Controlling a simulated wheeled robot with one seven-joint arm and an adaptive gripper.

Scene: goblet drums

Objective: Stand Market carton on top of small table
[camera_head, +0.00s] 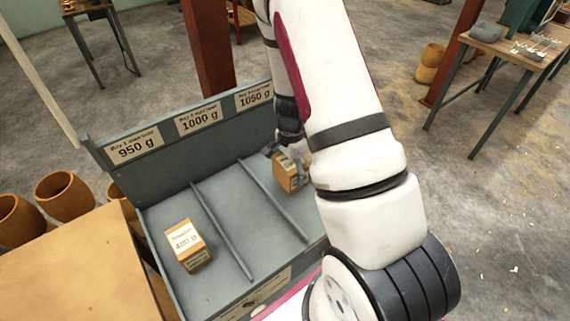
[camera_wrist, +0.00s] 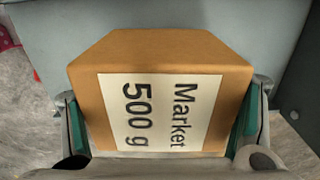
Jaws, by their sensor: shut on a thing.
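The Market carton (camera_head: 288,182) is a brown box whose white label reads "Market 500 g" in the wrist view (camera_wrist: 160,60). My gripper (camera_head: 290,157) is shut on it, with a green-padded finger on each side in the wrist view (camera_wrist: 161,122). The carton is over the right compartment of the grey divided tray (camera_head: 178,190), near the 1050 g sign; I cannot tell whether it touches the floor. My arm hides part of that compartment. Tables show at the top left (camera_head: 92,9) and right (camera_head: 510,45); I cannot tell which is the small table.
A carton labelled 400 g (camera_head: 187,246) stands in the tray's left compartment; the middle one is empty. A bare wooden surface (camera_head: 75,265) is at lower left, beside brown drums (camera_head: 64,196). A red-brown post (camera_head: 208,45) rises behind the tray. Open concrete floor lies right.

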